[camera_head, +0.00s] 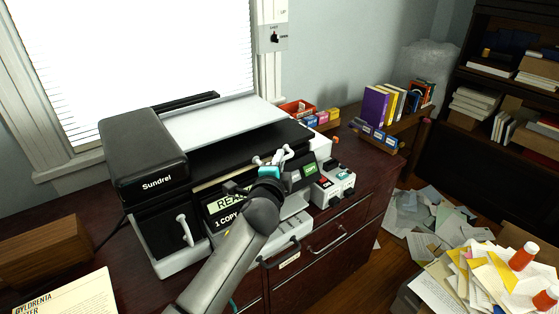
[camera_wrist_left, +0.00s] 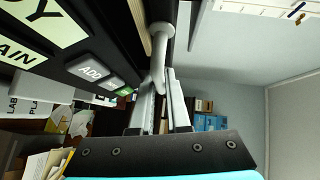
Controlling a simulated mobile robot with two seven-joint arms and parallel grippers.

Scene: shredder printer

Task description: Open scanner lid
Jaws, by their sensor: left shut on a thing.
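The copier marked "Sundrel" (camera_head: 158,183) stands on the dark desk, with a black document feeder block at its left. A broad pale panel with a black front edge (camera_head: 250,148) spans its top, the scanner lid area; I cannot tell exactly how far the lid is raised. My left gripper (camera_head: 276,158) is at the front edge of this panel, above the display. In the left wrist view my left gripper (camera_wrist_left: 165,105) is shut on a pale, rounded handle (camera_wrist_left: 159,45) on the copier's front. My arm hides part of the display and front. The right gripper is out of view.
A small grey device (camera_head: 333,185) and ink boxes (camera_head: 322,118) stand right of the copier. Books (camera_head: 390,103) are behind on the desk. A wooden box (camera_head: 40,248) is at left. Papers litter the floor (camera_head: 430,215). The window (camera_head: 130,50) is behind the copier.

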